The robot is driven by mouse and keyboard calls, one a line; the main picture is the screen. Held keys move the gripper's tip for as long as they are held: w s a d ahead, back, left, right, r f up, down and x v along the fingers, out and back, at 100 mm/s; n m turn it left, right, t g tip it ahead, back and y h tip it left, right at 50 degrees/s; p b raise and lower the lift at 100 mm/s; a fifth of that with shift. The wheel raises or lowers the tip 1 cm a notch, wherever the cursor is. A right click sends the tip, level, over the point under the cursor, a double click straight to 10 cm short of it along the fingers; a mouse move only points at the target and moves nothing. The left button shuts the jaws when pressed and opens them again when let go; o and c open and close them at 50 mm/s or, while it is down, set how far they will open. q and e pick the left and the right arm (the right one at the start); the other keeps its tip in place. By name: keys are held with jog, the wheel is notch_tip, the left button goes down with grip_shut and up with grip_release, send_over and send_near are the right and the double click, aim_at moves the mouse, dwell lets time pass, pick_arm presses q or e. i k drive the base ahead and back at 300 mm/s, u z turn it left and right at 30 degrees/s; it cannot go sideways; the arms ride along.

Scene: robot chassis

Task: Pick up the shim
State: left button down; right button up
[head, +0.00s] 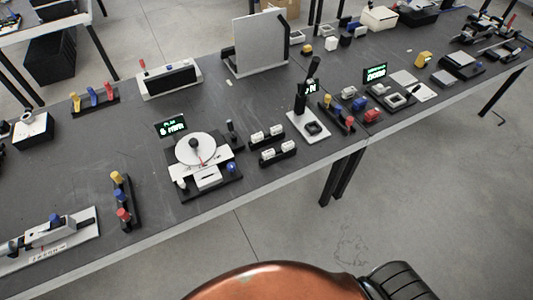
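I cannot make out which piece is the shim; the small parts on the long dark table (75,165) are too small to tell. Neither of my grippers shows in the head view, and no arm reaches over the table. A copper-coloured curved part and a black ribbed part at the bottom edge look like my own body.
A device with a white round plate (190,150) stands mid-table beside a small green-lit display (171,126). An upright grey panel (260,42) stands behind. Colored pegs (122,195) and a white base plate (60,250) are at the left. Floor in front is clear.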

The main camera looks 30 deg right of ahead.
aim_at(268, 154)
jog(key=z, duration=0.05)
jog(key=k, duration=0.5)
jog(key=z, duration=1.5)
jog(key=i, duration=1)
jog(key=u, duration=1.15)
